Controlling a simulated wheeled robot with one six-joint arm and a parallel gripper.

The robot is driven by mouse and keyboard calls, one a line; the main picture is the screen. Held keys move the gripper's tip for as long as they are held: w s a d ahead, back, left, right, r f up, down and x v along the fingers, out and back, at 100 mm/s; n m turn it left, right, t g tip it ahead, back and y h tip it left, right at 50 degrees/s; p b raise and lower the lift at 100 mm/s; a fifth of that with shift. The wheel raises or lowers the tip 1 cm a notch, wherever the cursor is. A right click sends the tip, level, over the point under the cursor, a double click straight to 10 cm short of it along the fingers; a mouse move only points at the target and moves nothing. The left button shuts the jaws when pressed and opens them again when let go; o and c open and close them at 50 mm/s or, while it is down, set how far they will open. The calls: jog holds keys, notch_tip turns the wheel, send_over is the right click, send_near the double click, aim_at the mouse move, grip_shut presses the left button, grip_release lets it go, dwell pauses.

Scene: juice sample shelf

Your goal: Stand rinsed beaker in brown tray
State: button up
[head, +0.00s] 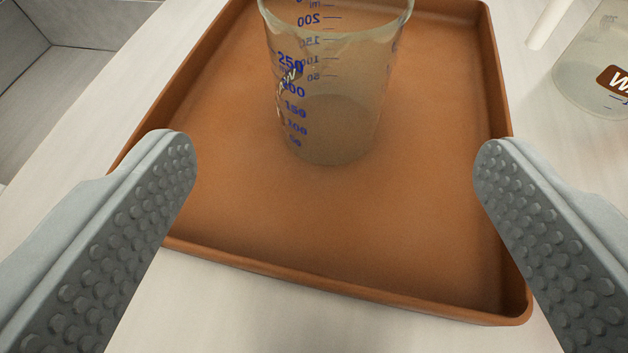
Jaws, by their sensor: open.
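A clear beaker (340,100) with blue volume marks stands upright in the brown tray (290,225). Its base rests on the tray floor, a little above the picture's middle, and its top rim is partly cut off by the upper edge. My gripper (335,155) is open, with one grey studded finger on each side of the tray's near part. The fingers are wide apart and touch nothing that I can see. The beaker is beyond and between the fingertips, with clear gaps on both sides.
A second clear vessel (592,75) with a brown label stands on the pale surface right of the tray, cut off by the picture edge. A white rod-like thing (550,22) is beside it. A grey recessed area (60,60) lies at upper left. The tray's near floor is bare.

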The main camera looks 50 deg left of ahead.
jog(key=shift+s+d+r, duration=0.1)
jog(key=s+d+r+m+t+h, duration=0.2)
jog(key=s+d+r+t+h, duration=0.1)
jog(key=s+r+t, duration=0.3)
jog(key=s+d+r+m+t+h, duration=0.25)
jog(key=s+r, duration=0.25)
jog(key=r, duration=0.4)
jog(key=s+d+f+m+h, duration=0.2)
jog(key=s, duration=0.5)
jog(key=s+d+f+m+h, duration=0.1)
jog(key=s+d+m+h, duration=0.1)
jog(key=s, duration=0.6)
jog(key=shift+s+d+f+m, duration=0.15)
jog(key=shift+s+f+m, duration=0.15)
jog(key=shift+f+m, duration=0.05)
